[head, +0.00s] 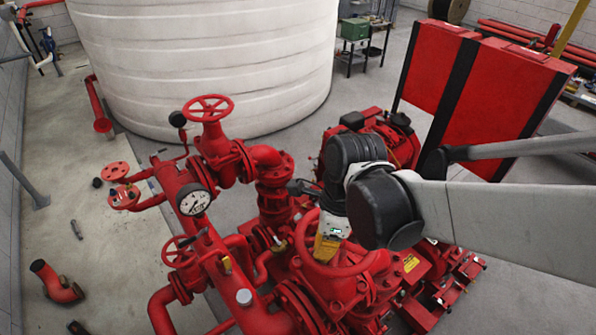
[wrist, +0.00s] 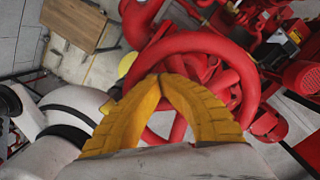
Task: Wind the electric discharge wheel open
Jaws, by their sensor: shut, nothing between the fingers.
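A large red handwheel (head: 318,268) is at the lower middle of the head view, under my gripper (head: 325,256). I take it for the electric discharge wheel, though no label shows. In the wrist view its thick round rim (wrist: 205,41) arches beyond the yellow fingers of my gripper (wrist: 163,79). The fingers are shut with their tips together and nothing between them. The tips overlap the left inner part of the wheel in that view. I cannot tell whether they touch it. The fingers hide part of the wheel's middle and lower rim.
Red pipes and valves crowd around the wheel. Other handwheels stand at the upper left (head: 208,108) and lower left (head: 180,250), near a round gauge (head: 194,202). A red cabinet (head: 480,95) stands behind my arm. A white tank (head: 205,70) stands at the back.

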